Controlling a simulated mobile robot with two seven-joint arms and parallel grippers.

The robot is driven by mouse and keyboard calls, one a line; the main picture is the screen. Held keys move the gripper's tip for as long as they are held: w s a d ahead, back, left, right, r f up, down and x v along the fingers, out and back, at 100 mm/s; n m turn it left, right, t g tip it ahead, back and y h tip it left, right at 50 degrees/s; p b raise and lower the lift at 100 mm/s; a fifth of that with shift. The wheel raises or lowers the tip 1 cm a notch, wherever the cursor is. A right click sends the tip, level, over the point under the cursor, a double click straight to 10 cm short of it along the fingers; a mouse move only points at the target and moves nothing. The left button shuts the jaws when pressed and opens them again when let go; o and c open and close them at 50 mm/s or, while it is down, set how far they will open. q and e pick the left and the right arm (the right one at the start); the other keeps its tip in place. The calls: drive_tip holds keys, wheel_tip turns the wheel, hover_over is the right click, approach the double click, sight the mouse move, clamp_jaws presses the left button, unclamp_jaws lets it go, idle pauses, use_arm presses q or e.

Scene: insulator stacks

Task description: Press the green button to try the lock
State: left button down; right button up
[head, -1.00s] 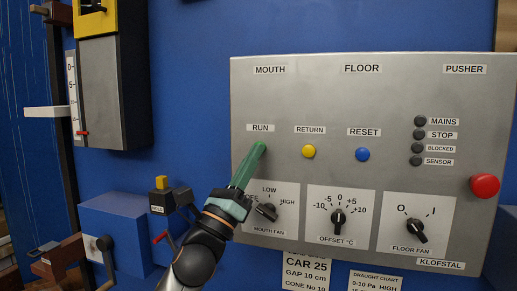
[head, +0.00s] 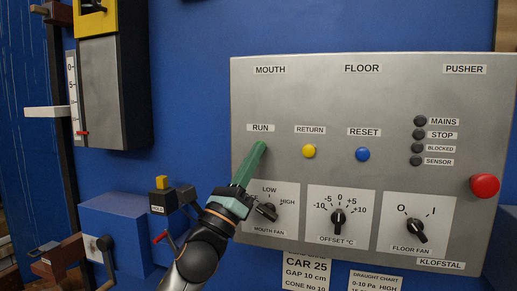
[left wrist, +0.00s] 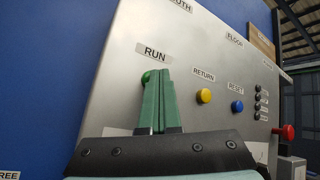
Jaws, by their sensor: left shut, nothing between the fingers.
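The green button (left wrist: 147,77) sits under the RUN label on the grey control panel (head: 390,95). In the left wrist view it shows partly behind the tips of my left gripper (left wrist: 159,72). In the head view my left gripper (head: 260,148) reaches up from below, and its green fingers cover the button's place. The fingers are shut together with nothing between them. The tips are at or very near the button; I cannot tell whether they touch or press it. My right gripper is not in view.
A yellow RETURN button (head: 309,151) and a blue RESET button (head: 362,154) are to the right. The mouth fan knob (head: 267,211) is close beside my gripper. A red knob (head: 485,185) is at the far right. The indicator lamps (head: 419,134) look dark. A blue box (head: 120,225) stands lower left.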

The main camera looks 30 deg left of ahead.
use_arm(q)
drive_tip(key=shift+y, duration=0.3)
drive_tip(key=shift+s+d, duration=0.2)
drive_tip(key=shift+s, duration=0.6)
drive_tip(key=s, duration=0.2)
drive_tip(key=s+d, duration=0.1)
drive_tip(key=s, duration=0.2)
drive_tip(key=shift+d, duration=0.1)
drive_tip(key=shift+f, duration=0.1)
idle(0.9)
